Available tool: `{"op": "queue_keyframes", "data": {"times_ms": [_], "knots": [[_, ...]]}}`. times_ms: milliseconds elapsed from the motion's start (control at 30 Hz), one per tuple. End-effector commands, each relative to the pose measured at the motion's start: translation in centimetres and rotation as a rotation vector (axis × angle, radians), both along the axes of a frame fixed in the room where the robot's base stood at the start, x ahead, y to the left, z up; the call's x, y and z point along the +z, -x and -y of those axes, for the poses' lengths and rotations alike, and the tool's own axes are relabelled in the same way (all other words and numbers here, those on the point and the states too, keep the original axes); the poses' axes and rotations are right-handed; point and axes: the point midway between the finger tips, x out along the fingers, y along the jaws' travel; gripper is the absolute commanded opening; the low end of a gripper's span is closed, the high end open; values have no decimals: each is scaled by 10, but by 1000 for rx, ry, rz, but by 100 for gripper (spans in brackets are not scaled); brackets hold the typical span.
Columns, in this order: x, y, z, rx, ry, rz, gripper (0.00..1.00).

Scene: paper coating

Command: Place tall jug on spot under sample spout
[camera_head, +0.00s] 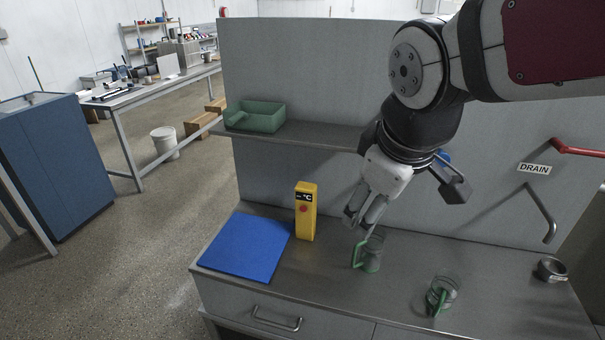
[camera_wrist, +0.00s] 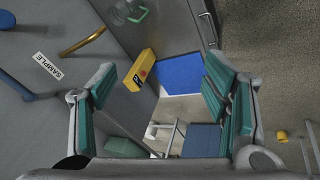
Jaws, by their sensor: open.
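Two clear jugs with green handles stand upright on the grey bench. The one nearer my gripper (camera_head: 372,258) looks taller and narrower; the other (camera_head: 446,290), to its right, looks shorter. One clear jug with a green handle is partly in view at the top of the wrist view (camera_wrist: 130,12). My gripper (camera_head: 359,220) is open and empty, just above and left of the taller jug's rim in the head view; the exact gap is unclear. A brass-coloured spout (camera_wrist: 84,42) beside a SAMPLE label (camera_wrist: 48,68) shows in the wrist view. The spot beneath it is not clearly seen.
A yellow °C device (camera_head: 306,212) stands left of the jugs, beside a blue mat (camera_head: 245,247). A shelf with a green tray (camera_head: 256,117) is above. A DRAIN pipe (camera_head: 541,212) and a small metal cup (camera_head: 551,270) are at right.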

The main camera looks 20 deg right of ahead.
Motion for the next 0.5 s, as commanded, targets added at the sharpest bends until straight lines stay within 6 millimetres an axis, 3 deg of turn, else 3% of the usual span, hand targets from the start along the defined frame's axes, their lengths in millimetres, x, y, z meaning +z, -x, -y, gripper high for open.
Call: {"op": "queue_keyframes", "data": {"times_ms": [100,200,333,500], "knots": [[12,33,-19,-194,-145,62,69],[16,52,-31,-320,-244,86,69],[18,67,-39,-411,-318,99,69],[18,70,-41,-440,-340,101,69]]}}
